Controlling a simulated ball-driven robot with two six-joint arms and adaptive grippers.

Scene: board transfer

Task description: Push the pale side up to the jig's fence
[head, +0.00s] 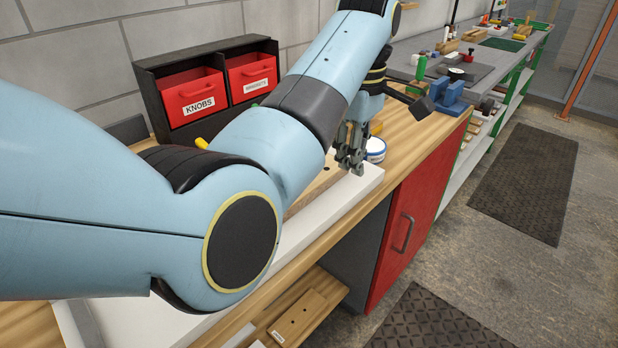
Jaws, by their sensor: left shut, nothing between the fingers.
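A long white piece (350,198) lies along the front of the wooden bench, with its far end by my left gripper; I cannot tell whether it is the pale side or part of the jig. A tan wooden part (312,190) with dark holes shows just behind it. My left gripper (350,168) is shut and empty, pointing down at the far end of the white piece; contact is unclear. My left arm covers most of this area, so the fence cannot be made out. My right gripper is out of view.
Red drawers labelled KNOBS (195,98) and a second red drawer (252,75) sit in a black cabinet at the back. A round white-and-blue item (376,149) stands just beyond my gripper. A red cabinet door (405,225) is below.

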